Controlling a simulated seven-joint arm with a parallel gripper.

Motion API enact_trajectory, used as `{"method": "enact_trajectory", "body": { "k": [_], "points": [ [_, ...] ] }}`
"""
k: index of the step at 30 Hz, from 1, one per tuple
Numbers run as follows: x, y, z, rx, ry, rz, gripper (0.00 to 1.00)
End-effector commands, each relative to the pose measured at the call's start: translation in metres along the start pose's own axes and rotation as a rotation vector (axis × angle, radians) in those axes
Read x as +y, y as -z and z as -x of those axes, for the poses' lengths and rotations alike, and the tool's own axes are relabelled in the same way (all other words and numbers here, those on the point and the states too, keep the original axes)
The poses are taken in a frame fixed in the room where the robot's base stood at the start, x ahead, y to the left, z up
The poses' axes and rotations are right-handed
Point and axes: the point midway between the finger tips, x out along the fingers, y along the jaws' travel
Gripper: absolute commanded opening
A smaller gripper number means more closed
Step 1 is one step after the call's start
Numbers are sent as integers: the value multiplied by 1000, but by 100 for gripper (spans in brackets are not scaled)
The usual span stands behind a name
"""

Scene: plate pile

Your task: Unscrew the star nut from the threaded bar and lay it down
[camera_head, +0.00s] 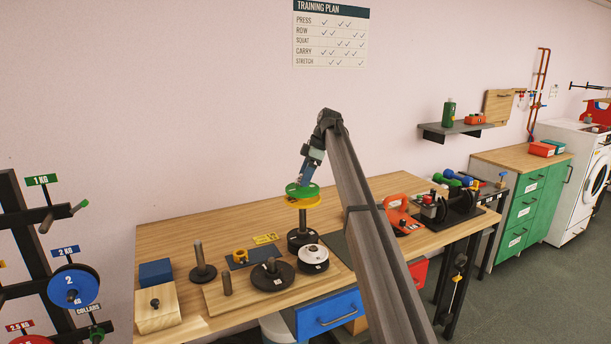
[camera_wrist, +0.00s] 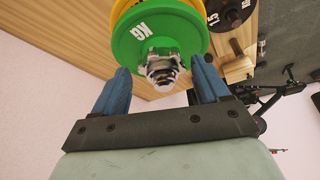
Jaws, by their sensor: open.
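The silver star nut (camera_wrist: 157,59) sits against the green plate (camera_wrist: 150,32), around the end of the threaded bar (camera_wrist: 160,76). In the head view the green plate (camera_head: 297,189) lies above a yellow plate (camera_head: 303,204) on the upright bar (camera_head: 303,220), well above the bench. My gripper (camera_wrist: 160,66) has blue fingers, apart on both sides of the nut, with visible gaps and no grip on it. In the head view my gripper (camera_head: 304,180) is just over the green plate and hides the nut there.
The wooden bench (camera_head: 185,232) holds black weights (camera_head: 272,275), a white-topped weight (camera_head: 314,256), a thin post on a round base (camera_head: 202,270), a blue block (camera_head: 156,272) and a wooden block (camera_head: 160,308). Bare wood shows at the back left.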

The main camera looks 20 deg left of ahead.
Motion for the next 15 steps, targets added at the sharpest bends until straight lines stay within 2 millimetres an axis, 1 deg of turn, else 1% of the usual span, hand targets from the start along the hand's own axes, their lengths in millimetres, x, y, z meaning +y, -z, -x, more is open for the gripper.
{"method": "enact_trajectory", "body": {
  "k": [1, 15],
  "points": [
    [-3, 0, 0, 0, -20, -47, 75],
    [-2, 0, -1, 0, -219, -525, 75]
  ]
}}
